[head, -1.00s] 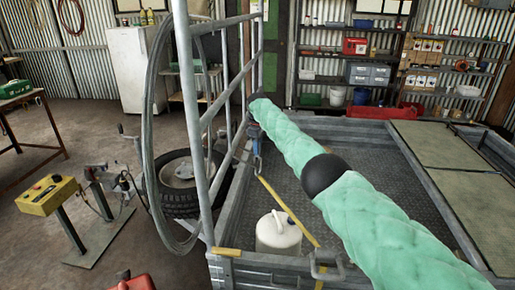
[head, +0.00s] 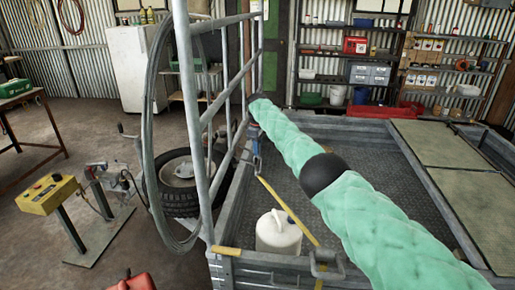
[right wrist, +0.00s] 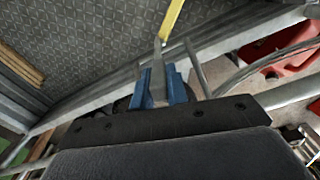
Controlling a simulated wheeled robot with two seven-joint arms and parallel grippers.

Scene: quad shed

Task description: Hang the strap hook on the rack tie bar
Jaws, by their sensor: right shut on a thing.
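My right gripper (head: 256,138) is at the end of my green-sleeved arm, beside the upright rack (head: 202,125) at the left edge of the metal tray. In the right wrist view its blue fingers (right wrist: 164,88) are shut on the grey metal strap hook (right wrist: 158,72). The hook (head: 257,164) hangs below the fingers in the head view. The yellow strap (head: 284,208) runs from it down across the tray; it also shows in the right wrist view (right wrist: 172,18). A thin grey bar (right wrist: 199,70) passes close beside the fingers; I cannot tell whether the hook touches it. My left gripper is out of view.
A white jug (head: 277,236) stands in the tray by the strap, near a metal buckle (head: 326,264) on the tray's front edge. A coil of hose (head: 150,130) hangs on the rack's outer side. A wheel (head: 182,175) is behind it. The tray's middle floor is clear.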

